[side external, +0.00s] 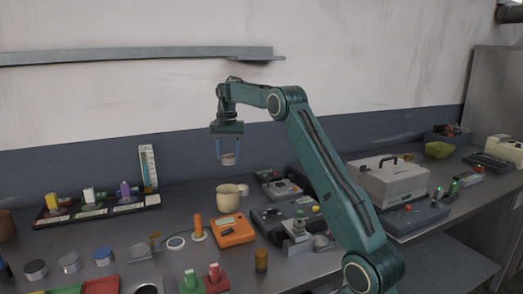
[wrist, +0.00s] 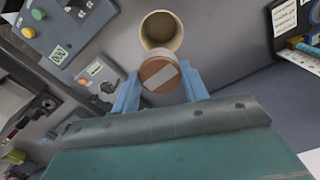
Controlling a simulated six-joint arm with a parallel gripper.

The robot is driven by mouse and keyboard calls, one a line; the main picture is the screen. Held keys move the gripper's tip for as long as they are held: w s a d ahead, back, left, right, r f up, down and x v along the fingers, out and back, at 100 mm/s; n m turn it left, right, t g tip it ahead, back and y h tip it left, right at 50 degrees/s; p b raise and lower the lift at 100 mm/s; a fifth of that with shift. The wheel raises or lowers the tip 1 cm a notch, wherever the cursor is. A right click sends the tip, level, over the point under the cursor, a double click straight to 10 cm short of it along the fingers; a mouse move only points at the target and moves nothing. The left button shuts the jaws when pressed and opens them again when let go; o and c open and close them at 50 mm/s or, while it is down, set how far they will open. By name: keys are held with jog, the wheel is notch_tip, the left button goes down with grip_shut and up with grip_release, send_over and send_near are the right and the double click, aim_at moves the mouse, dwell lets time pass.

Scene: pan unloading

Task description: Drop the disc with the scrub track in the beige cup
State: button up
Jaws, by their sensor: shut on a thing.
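My gripper (side external: 228,152) is shut on a brown disc (side external: 228,159) and holds it in the air above the beige cup (side external: 227,199). In the wrist view the disc (wrist: 158,75) sits between the blue fingers (wrist: 159,89). A pale diagonal band crosses its brown face. The beige cup (wrist: 160,18) shows just beyond the disc in the wrist view, with its open mouth facing up. The disc is apart from the cup. The cup stands upright on the bench.
An orange box (side external: 232,232) stands in front of the cup. A black rack (side external: 97,209) with coloured blocks lies at the left. Grey devices (side external: 284,215) and a light case (side external: 388,181) stand to the right. Bare bench shows left of the cup.

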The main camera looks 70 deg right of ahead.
aim_at(229, 164)
jog(key=shift+f, duration=2.3)
jog(key=o, duration=1.1)
jog(key=shift+o, duration=0.2)
jog(key=shift+r, duration=6.85)
